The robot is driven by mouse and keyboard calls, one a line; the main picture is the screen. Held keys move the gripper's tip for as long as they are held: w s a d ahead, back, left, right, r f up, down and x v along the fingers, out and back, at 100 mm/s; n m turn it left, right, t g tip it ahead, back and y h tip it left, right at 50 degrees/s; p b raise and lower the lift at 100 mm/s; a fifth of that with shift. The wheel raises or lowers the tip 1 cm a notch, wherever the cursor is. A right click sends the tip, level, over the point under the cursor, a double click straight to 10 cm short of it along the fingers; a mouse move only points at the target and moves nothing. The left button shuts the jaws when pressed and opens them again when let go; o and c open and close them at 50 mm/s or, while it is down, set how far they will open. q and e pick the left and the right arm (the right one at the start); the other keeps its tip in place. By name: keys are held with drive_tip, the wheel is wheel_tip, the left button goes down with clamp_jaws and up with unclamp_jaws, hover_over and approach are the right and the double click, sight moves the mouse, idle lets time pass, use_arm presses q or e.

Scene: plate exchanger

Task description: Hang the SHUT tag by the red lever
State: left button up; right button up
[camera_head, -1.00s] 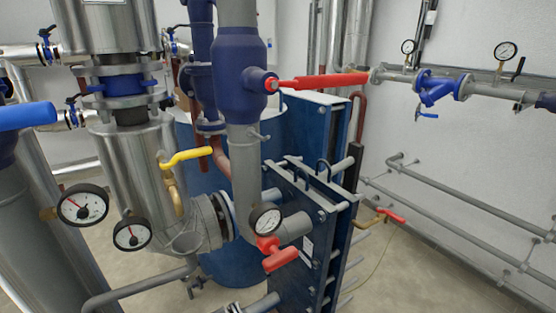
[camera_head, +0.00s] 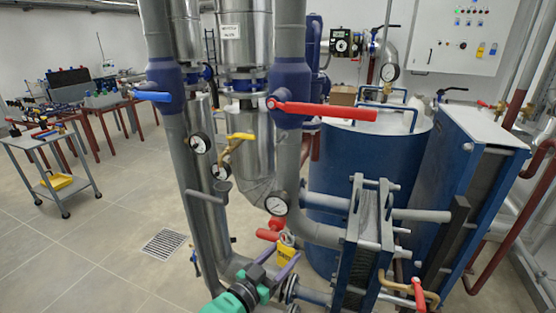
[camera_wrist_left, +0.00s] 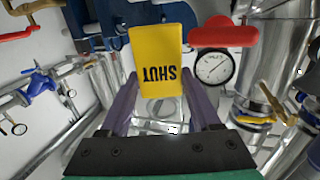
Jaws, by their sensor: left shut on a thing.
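The yellow SHUT tag (camera_head: 286,246) is held in my left gripper (camera_head: 279,262), whose purple fingers are shut on it. In the left wrist view the tag (camera_wrist_left: 156,58) stands between the fingertips, with its black lettering upside down. A long red lever (camera_head: 325,110) on a blue valve body is well above the tag. A smaller red handle (camera_head: 270,230) is close beside the tag, below a gauge; it also shows in the left wrist view (camera_wrist_left: 223,34), right of the tag. I cannot tell whether they touch. My right gripper is not in view.
Vertical grey pipes and the plate exchanger (camera_head: 366,235) crowd the space around my left gripper. Another red lever (camera_head: 418,294) is at lower right. A blue tank (camera_head: 350,165) stands behind. A trolley (camera_head: 50,165) stands left, with open floor between.

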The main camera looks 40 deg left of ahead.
use_arm(q)
drive_tip(key=w+a+r+p, duration=0.1)
drive_tip(key=a+r+p, duration=0.25)
drive_tip(key=r, duration=0.65)
drive_tip(key=w+a+r+p, duration=0.15)
drive_tip(key=a+r, duration=0.35)
drive_tip(key=r, duration=0.5)
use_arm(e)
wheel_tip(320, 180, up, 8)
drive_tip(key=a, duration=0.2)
use_arm(q)
drive_tip(key=w+a+f+b, duration=0.2)
drive_tip(key=w+b, duration=0.6)
drive_tip(key=shift+w+a+n+y+b, duration=0.3)
drive_tip(key=shift+a+b, duration=0.05)
drive_tip(key=shift+b, duration=0.05)
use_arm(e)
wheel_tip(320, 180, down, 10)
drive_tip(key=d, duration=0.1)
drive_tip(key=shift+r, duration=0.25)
use_arm(q)
drive_tip(key=shift+f, duration=0.1)
